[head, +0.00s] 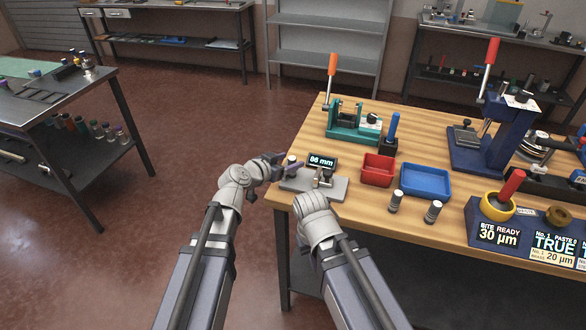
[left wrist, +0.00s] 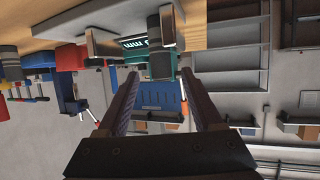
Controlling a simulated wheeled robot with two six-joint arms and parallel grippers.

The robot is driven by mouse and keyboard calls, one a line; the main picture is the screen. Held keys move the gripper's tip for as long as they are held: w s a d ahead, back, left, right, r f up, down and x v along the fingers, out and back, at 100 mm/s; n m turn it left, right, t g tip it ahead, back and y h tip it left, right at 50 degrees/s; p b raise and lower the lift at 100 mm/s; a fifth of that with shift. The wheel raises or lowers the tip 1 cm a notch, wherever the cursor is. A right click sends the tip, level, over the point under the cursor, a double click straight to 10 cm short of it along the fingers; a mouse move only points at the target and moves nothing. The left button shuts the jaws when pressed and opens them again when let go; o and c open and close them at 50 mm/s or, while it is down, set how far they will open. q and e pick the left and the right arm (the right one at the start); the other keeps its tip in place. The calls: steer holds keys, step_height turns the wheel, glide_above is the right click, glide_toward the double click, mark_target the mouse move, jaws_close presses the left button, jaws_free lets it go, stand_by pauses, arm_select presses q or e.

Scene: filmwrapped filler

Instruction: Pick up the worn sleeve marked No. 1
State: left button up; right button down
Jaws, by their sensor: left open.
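My left gripper (head: 278,165) is open at the table's near left corner. A small pale-topped sleeve (head: 291,160) is close to its fingertips. Two more dark sleeves with light bands, one on the left (head: 396,201) and one on the right (head: 433,212), stand upright on the table. No number is readable on any sleeve. My right arm's wrist is visible, but its fingers are hidden.
A grey gauge block (head: 330,188) with an "86 mm" display (head: 321,162) sits beside the left gripper. Behind are a teal lever press (head: 352,125), a red bin (head: 377,170) and a blue tray (head: 425,180). A blue press (head: 490,130) and display stand (head: 497,233) are right.

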arm_select(q)
steer(key=shift+f+b+x, duration=0.2)
steer(key=shift+b+x, duration=0.95)
steer(key=shift+x, duration=1.75)
steer(key=shift+s+a, duration=0.1)
steer(key=shift+a, duration=0.1)
jaws_close()
